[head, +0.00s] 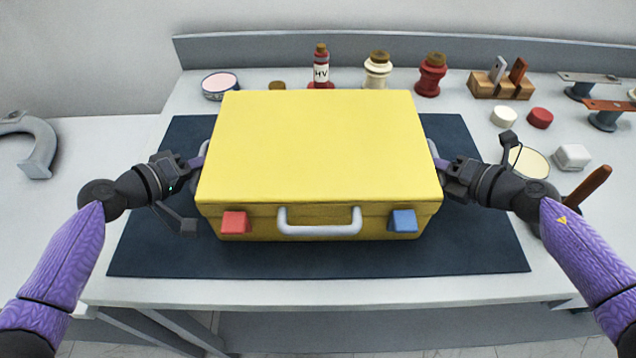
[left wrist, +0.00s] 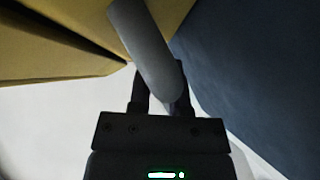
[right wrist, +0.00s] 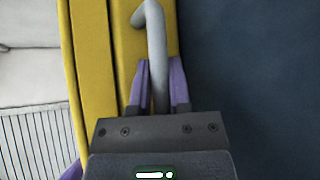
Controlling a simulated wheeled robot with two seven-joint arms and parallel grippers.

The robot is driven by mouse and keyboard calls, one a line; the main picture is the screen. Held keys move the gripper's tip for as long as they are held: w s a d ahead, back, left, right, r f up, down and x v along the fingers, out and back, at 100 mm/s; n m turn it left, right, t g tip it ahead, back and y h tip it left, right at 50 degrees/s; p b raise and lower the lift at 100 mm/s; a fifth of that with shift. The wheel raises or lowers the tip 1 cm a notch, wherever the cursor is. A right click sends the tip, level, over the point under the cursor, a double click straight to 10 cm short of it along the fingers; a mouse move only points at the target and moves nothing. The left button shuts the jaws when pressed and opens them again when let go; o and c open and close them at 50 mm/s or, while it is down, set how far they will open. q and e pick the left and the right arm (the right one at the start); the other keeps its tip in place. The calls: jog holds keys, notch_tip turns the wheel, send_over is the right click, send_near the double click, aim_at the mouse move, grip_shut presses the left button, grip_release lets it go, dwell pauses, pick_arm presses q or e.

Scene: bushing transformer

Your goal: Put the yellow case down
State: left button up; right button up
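The yellow case (head: 320,145) is closed and level over the dark blue mat (head: 150,245). Its front has a grey handle (head: 318,229), a red latch (head: 235,222) and a blue latch (head: 403,221). My left gripper (head: 198,161) is at the case's left side, its fingers around the grey side handle (left wrist: 145,50). My right gripper (head: 440,164) is at the right side, its purple fingers closed around the other side handle (right wrist: 157,55). I cannot tell whether the case's underside touches the mat.
Behind the case stand a red HV bottle (head: 321,72), a cream bushing (head: 377,70) and a red bushing (head: 431,75). A wooden block (head: 502,88) and small caps (head: 540,118) are at the right. A grey horseshoe-shaped part (head: 38,150) lies far left. The mat is bare in front.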

pick_arm(q)
jog(key=shift+o, duration=1.2)
pick_arm(e)
jog(key=shift+o, duration=1.2)
pick_arm(q)
jog(key=shift+o, duration=1.1)
jog(key=shift+r, duration=0.15)
pick_arm(e)
jog(key=shift+o, duration=1.1)
jog(key=shift+r, duration=0.1)
jog(key=shift+s+d+r, duration=0.1)
jog(key=shift+s+d, duration=0.15)
jog(key=shift+s, duration=0.1)
jog(key=v, duration=0.6)
jog(key=shift+s+d+r, duration=0.15)
jog(key=shift+s+r, duration=0.05)
jog(key=shift+s, duration=0.05)
pick_arm(q)
jog(key=v, duration=1.2)
